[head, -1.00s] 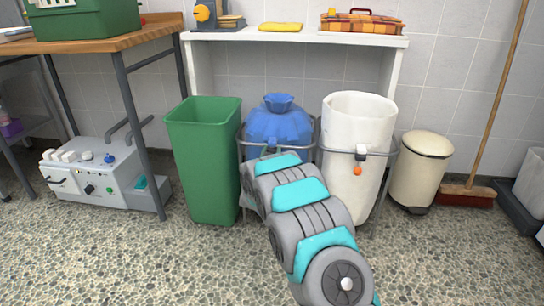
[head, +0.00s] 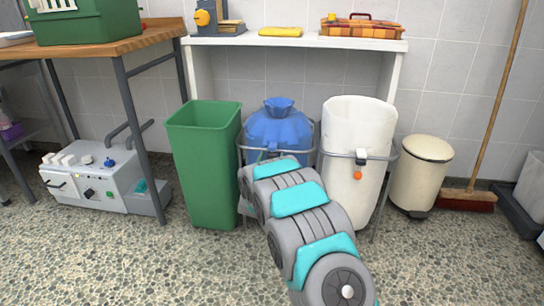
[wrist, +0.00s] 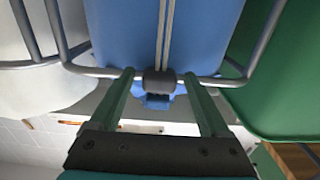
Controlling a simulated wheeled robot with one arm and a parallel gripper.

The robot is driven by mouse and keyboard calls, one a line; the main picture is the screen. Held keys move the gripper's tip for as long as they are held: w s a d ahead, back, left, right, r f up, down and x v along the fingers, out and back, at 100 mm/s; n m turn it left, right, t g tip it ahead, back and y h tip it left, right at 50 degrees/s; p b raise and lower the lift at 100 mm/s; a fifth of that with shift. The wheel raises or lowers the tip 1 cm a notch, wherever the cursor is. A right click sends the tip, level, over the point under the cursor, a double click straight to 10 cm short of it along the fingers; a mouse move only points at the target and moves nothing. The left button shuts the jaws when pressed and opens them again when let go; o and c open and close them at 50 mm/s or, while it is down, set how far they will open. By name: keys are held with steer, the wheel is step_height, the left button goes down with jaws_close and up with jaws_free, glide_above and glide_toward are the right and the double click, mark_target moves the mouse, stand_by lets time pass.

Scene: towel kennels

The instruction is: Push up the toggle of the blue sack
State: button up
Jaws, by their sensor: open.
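The blue sack (head: 280,131) hangs in a grey metal frame between a green bin and a white sack. In the wrist view the blue sack (wrist: 205,35) fills the upper middle. The picture there seems upside down. I see no clear contact. In the head view my arm hides the gripper and toggle.
The green bin (head: 205,160) stands close on the left. The white sack (head: 350,135), with an orange toggle (head: 358,175), stands close on the right. A white shelf (head: 300,42) is above and behind. A cream pedal bin (head: 420,175) stands farther right. The floor in front is clear.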

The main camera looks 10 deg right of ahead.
steer(key=v, duration=0.6)
steer(key=shift+s, duration=0.35)
steer(key=s+a+r+n+g+y+p, duration=0.1)
steer(key=s+a+r+g+y+p, duration=0.25)
steer(key=s, duration=0.75)
steer(key=s+r+n+g+y+p, duration=0.15)
steer(key=s+r+g+y, duration=0.35)
steer(key=s, duration=0.7)
steer(key=s+d+r+g+h, duration=0.1)
steer(key=s+d+g, duration=0.1)
steer(key=s, duration=1)
steer(key=s+d+r+g+h+p, duration=0.1)
steer(key=s+g, duration=0.4)
steer(key=s, duration=0.8)
steer(key=s+d+r+n+g+h+p, duration=0.1)
steer(key=s+d+r+g, duration=0.1)
steer(key=s, duration=1.1)
steer(key=shift+s+d+g, duration=0.2)
steer(key=shift+d+g, duration=0.1)
steer(key=shift+g, duration=0.45)
